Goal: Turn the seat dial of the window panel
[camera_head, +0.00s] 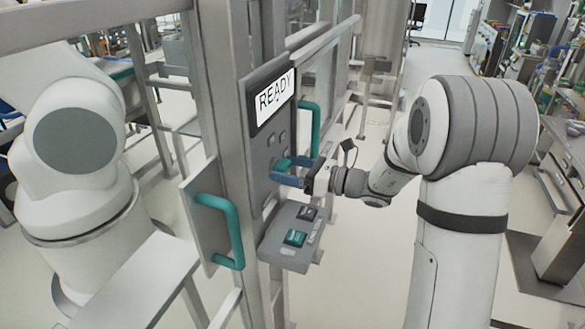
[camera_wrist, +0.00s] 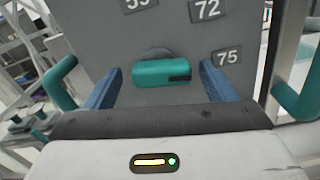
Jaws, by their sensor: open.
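The window panel (camera_wrist: 100,35) is a grey upright plate with number labels, of which 72 and 75 read clearly in the wrist view. The seat dial (camera_wrist: 155,73) is a teal bar on a round grey base, lying nearly level in that view, with a dark mark at its right end. My gripper (camera_wrist: 160,82) is open. Its blue fingers stand on either side of the dial, with a visible gap at each end. In the head view my gripper (camera_head: 290,175) is at the panel, and its fingers partly hide the teal dial (camera_head: 282,164).
A READY display (camera_head: 274,98) sits above the dial. A grey box with a teal button (camera_head: 295,238) juts out below. Teal handles stand at the lower left (camera_head: 232,230) and right (camera_head: 314,128) of the panel. Another white robot arm (camera_head: 75,170) stands at left.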

